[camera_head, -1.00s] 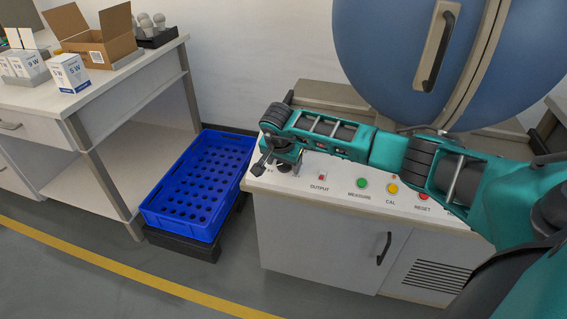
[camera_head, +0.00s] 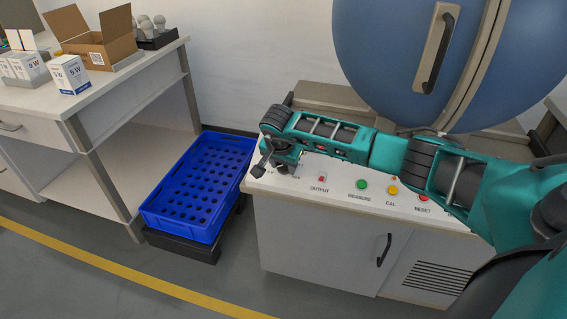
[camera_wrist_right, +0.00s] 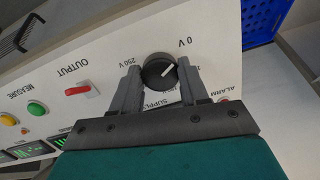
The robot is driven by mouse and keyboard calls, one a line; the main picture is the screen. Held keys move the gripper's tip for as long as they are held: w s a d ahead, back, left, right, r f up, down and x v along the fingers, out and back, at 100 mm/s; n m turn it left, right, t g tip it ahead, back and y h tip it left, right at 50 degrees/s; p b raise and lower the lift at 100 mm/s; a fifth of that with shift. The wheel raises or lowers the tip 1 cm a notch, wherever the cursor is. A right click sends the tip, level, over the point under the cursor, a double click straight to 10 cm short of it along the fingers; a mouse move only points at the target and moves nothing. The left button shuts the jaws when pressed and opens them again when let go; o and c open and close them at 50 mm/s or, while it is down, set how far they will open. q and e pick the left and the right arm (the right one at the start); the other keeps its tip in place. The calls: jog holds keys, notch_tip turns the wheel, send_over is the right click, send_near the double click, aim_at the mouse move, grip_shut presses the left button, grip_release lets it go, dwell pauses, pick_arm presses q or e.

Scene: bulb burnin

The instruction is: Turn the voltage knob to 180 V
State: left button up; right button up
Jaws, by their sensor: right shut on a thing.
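The voltage knob (camera_wrist_right: 158,71) is a round black dial with a white pointer line, on the white panel. In the right wrist view its pointer slants toward the upper right, toward the "0 V" mark; "250 V" is printed to its left. My right gripper (camera_wrist_right: 160,82) has one finger on each side of the knob and is shut on it. In the head view the right gripper (camera_head: 276,164) is over the panel's left end, and the knob is hidden by it and the wrist. My left gripper is not in view.
A red OUTPUT switch (camera_wrist_right: 77,89) is beside the knob. Green MEASURE (camera_head: 361,184), yellow CAL (camera_head: 392,190) and red RESET buttons line the console's front edge. A large blue sphere (camera_head: 380,60) rises behind.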

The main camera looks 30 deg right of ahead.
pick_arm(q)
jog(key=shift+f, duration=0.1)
pick_arm(e)
jog(key=shift+m, duration=1.2)
jog(key=m+b, duration=0.1)
jog(key=m, duration=0.2)
jog(key=m+b, duration=0.1)
jog(key=m, duration=0.2)
jog(key=shift+t, duration=0.4)
jog(key=m+b, duration=0.1)
jog(key=m, duration=0.2)
jog(key=shift+f+m+h, duration=0.1)
jog(key=shift+m+h, duration=0.2)
jog(key=shift+m, duration=0.1)
jog(key=m+b, duration=0.1)
jog(key=m, duration=0.2)
jog(key=shift+a+m, duration=0.1)
jog(key=shift+m, duration=0.2)
jog(key=m+b, duration=0.2)
jog(key=m, duration=0.2)
jog(key=shift+m+h, duration=0.3)
pick_arm(q)
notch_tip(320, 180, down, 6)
jog(key=b, duration=0.1)
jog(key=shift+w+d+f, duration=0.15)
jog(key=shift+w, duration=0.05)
pick_arm(e)
jog(key=shift+m, duration=1.7)
